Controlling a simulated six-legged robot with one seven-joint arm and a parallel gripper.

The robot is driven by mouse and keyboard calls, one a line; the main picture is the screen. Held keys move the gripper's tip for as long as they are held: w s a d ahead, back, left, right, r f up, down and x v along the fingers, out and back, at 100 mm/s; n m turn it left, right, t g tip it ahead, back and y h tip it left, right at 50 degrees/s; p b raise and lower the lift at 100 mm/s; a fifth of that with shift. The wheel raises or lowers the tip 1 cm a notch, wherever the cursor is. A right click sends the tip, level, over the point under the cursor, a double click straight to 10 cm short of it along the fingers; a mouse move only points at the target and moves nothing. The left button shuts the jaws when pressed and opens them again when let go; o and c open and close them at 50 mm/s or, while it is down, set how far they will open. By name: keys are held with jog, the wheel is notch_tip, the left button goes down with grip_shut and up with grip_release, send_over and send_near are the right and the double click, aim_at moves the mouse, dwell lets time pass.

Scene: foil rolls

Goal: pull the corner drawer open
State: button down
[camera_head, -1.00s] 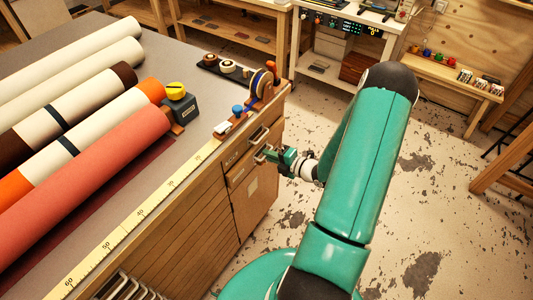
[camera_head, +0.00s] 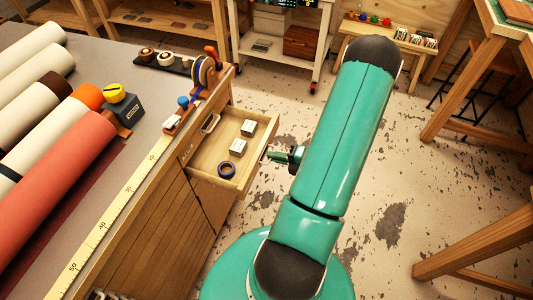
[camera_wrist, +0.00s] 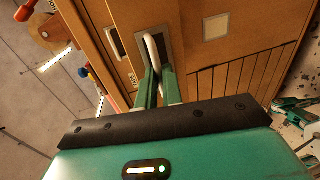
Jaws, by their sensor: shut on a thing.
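The corner drawer (camera_head: 261,150) stands pulled out from the end of the wooden bench in the head view. Inside it lie two small pale boxes (camera_head: 248,128) (camera_head: 238,147) and a dark blue ring-shaped roll (camera_head: 227,170). My gripper (camera_head: 271,156) is at the outer face of the drawer front. In the wrist view, my gripper's green fingers (camera_wrist: 158,78) are shut on the pale bar handle (camera_wrist: 150,48), which stands in front of a dark plate on the wooden front. The drawer's inside is not visible in the wrist view.
Foil rolls (camera_head: 70,150) and a dark block with a yellow top (camera_head: 120,105) lie on the bench top (camera_head: 130,170). A tape dispenser (camera_head: 203,75) stands near the corner. Wooden table legs (camera_head: 480,245) are at the right.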

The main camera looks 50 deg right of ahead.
jog(key=shift+s, duration=0.1)
jog(key=c, duration=1.6)
grip_release()
jog(key=shift+o, duration=0.2)
jog(key=shift+s+d, duration=0.1)
jog(key=v, duration=1.3)
jog(key=shift+s+r, duration=0.15)
jog(key=shift+s, duration=0.1)
jog(key=shift+d, duration=0.1)
